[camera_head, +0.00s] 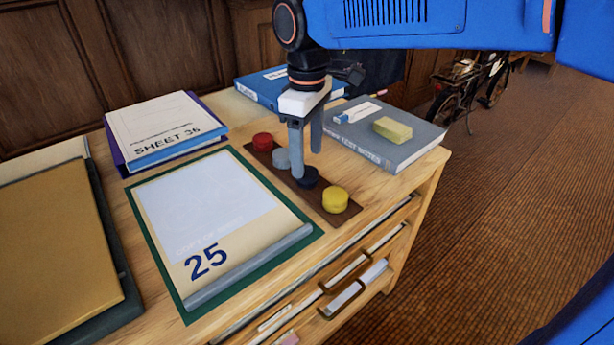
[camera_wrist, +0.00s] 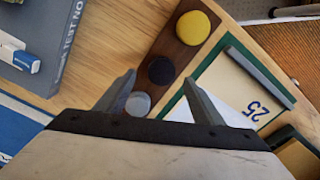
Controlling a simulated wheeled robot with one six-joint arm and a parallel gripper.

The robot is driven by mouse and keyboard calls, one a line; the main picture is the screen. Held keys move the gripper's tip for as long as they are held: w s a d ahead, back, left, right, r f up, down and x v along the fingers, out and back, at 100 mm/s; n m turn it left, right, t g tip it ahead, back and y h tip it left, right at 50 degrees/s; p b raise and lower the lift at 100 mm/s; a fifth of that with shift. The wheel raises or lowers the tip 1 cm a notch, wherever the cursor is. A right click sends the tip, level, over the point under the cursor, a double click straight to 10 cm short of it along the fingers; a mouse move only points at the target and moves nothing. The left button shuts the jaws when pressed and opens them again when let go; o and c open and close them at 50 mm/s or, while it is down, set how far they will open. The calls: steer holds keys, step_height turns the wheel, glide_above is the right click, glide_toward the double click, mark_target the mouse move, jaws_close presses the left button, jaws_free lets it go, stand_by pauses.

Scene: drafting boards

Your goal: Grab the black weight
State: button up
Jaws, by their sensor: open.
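The black weight (camera_head: 309,180) is a small dark disc on a brown strip (camera_head: 317,195), between a grey weight (camera_head: 281,159) and a yellow weight (camera_head: 335,200). A red weight (camera_head: 263,142) sits at the strip's far end. My gripper (camera_head: 307,163) points down over the strip, open and empty. One finger partly covers the black weight in the head view. In the wrist view the black weight (camera_wrist: 161,70) appears between the fingertips (camera_wrist: 159,78), with the grey weight (camera_wrist: 138,103) nearer the gripper's body. I cannot tell whether the fingers touch the black weight.
A green-edged board marked 25 (camera_head: 205,262) lies left of the strip. A grey book (camera_head: 400,150) with a yellow-green block (camera_head: 392,129) lies right. A blue binder (camera_head: 262,88) lies behind, and a SHEET 36 stack (camera_head: 160,125) back left. Drawers (camera_head: 345,285) face the front.

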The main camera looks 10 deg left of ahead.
mark_target(307, 171)
steer(key=shift+s+f, duration=0.2)
steer(key=shift+f, duration=2)
steer(key=shift+r, duration=0.1)
steer(key=c, duration=1.6)
